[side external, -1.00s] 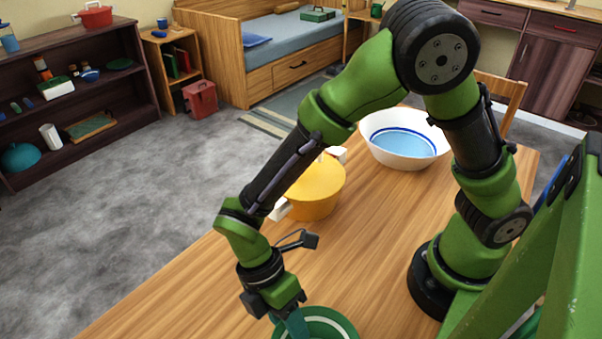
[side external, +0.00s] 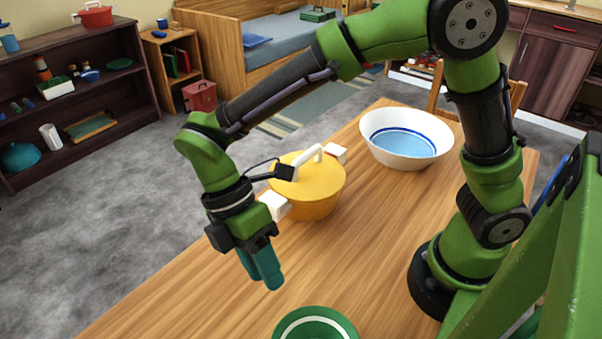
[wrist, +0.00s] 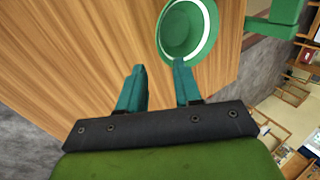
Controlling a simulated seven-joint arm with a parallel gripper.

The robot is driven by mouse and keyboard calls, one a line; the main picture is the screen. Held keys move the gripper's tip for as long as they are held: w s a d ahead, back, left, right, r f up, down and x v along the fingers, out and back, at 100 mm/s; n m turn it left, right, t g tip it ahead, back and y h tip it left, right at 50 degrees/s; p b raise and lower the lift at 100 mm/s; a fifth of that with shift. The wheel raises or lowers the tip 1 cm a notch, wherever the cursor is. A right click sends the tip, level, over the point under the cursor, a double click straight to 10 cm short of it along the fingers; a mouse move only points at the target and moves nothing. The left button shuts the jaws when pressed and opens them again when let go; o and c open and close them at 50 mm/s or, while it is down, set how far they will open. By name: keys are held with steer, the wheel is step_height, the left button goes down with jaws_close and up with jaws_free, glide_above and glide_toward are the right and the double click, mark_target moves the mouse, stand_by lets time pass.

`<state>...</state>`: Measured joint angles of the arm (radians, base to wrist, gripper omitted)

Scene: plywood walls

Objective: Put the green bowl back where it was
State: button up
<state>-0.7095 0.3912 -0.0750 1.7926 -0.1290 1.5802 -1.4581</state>
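The green bowl (side external: 316,326) with a white ring sits on the table at the bottom edge of the side view, partly cut off by the frame. It also shows in the wrist view (wrist: 180,40), beyond the fingers. My gripper (side external: 262,278) is raised above the table, up and left of the bowl in the side view. Its two teal fingers (wrist: 158,78) stand apart in the wrist view with only tabletop between them. The gripper is empty.
The wooden table (side external: 375,235) also holds a yellow lidded pot (side external: 312,190) with white handles, close behind my gripper, and a white bowl (side external: 388,152) with a blue inside at the far end. A dark shelf (side external: 95,115) with various items stands across the floor at left.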

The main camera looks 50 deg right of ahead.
steer(key=d+r+m+t, duration=0.6)
steer(key=d+m, duration=0.4)
steer(key=d, duration=0.1)
steer(key=d+r+m+t+y, duration=0.1)
steer(key=d+r+m+t, duration=0.4)
steer(key=d+m, duration=0.6)
steer(key=shift+s+d+r+t, duration=0.3)
steer(key=shift+r+t, duration=0.1)
steer(key=shift+t, duration=0.3)
